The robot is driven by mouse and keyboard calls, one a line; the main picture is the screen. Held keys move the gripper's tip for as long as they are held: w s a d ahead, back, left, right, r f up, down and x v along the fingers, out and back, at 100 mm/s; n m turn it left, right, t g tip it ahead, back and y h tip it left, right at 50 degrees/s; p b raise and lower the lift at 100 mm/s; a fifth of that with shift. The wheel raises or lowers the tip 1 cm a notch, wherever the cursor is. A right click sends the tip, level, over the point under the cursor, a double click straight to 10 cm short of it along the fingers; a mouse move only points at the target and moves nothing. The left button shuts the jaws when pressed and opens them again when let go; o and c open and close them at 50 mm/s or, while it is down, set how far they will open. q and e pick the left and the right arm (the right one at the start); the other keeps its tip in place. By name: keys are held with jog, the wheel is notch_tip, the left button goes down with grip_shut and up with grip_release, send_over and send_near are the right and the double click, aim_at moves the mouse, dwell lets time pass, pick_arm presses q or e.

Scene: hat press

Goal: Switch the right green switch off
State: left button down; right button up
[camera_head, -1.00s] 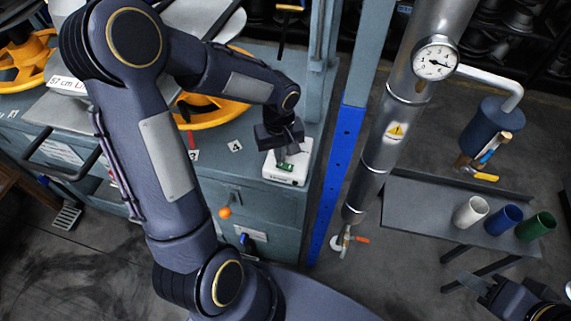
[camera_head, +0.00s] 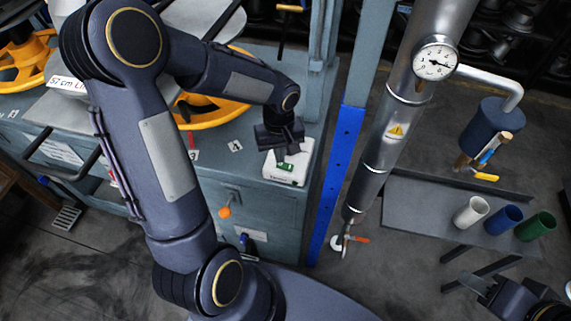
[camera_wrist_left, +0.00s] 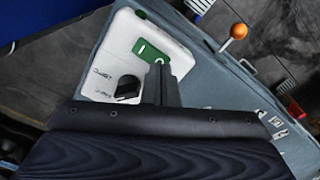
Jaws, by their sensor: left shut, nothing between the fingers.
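The green switch (camera_head: 285,167) sits on a white box (camera_head: 301,162) at the right end of the blue-grey bench. In the left wrist view the green switch (camera_wrist_left: 151,50) shows as a green plate with a white mark, on the white box (camera_wrist_left: 108,73). My left gripper (camera_head: 281,154) is shut and empty, pointing down just over the switch. In the left wrist view its fingers (camera_wrist_left: 160,70) end close to the switch's edge; I cannot tell whether they touch it. My right gripper (camera_head: 467,284) is at the lower right, away from the switch; its finger gap is unclear.
An orange knob (camera_head: 225,212) sticks out from the bench front. A blue post (camera_head: 335,165) and a steel pipe with a gauge (camera_head: 436,62) stand right of the box. White, blue and green cups (camera_head: 503,219) are on a grey table at the right.

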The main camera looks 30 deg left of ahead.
pick_arm(q)
jog(key=shift+f+b, duration=0.95)
jog(key=shift+f, duration=0.05)
dwell(0.3)
jog(key=shift+r, duration=0.1)
jog(key=shift+r+p, duration=2.45)
jog(key=shift+r, duration=1)
